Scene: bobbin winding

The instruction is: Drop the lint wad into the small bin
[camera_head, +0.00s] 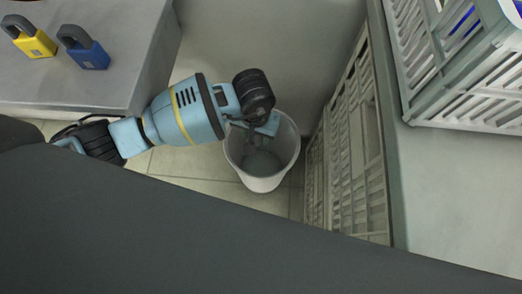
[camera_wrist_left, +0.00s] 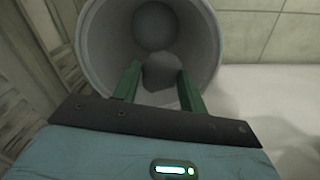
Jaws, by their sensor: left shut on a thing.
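The small bin (camera_head: 264,184) is a pale grey round pail standing on the tiled floor in the head view. Its inside wall and rim (camera_wrist_left: 92,50) fill the upper middle of the left wrist view. My left gripper (camera_head: 256,139) points down over the mouth of the bin, its fingers at about the opening. It is shut on the lint wad (camera_wrist_left: 162,74), a grey lump between the two green fingers, with the bin's round bottom behind it. In the head view the wad is hard to make out against the bin's grey inside. My right gripper is not in view.
A grey metal table (camera_head: 100,93) with a yellow padlock (camera_head: 35,44) and a blue padlock (camera_head: 90,55) is at upper left. Slatted crate-like panels (camera_head: 350,150) stand right of the bin. A white crate (camera_head: 465,80) sits on the grey surface at right.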

